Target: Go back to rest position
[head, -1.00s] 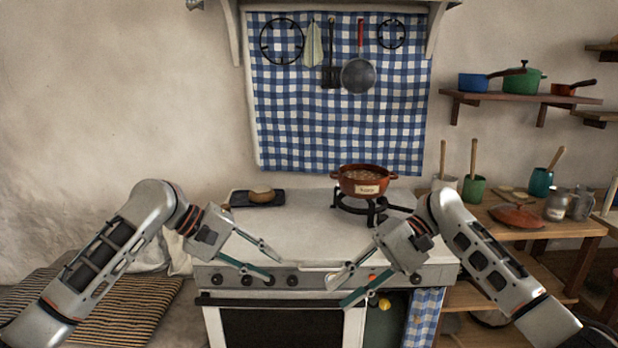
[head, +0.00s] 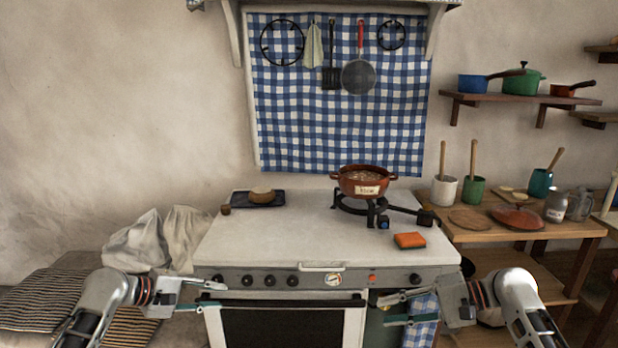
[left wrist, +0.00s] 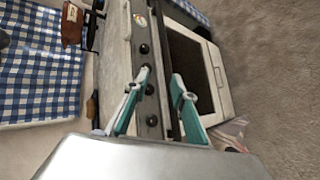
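My left gripper (head: 221,295) is low in front of the stove's left front corner, its fingers apart with nothing between them. In the left wrist view its two teal fingers (left wrist: 160,76) stand apart with the stove front behind them. My right gripper (head: 382,311) is low in front of the stove's right side, near the hanging checked towel (head: 424,308). Its fingers are also apart and empty. Both arms are low, at the bottom left and bottom right of the head view.
The white stove (head: 300,225) carries a brown pot (head: 363,182) on a black burner, an orange sponge (head: 409,240) and a dark tray (head: 280,199) with a round bread-like item. A wooden side table (head: 470,232) stands right. A striped cushioned bench (head: 35,300) is left.

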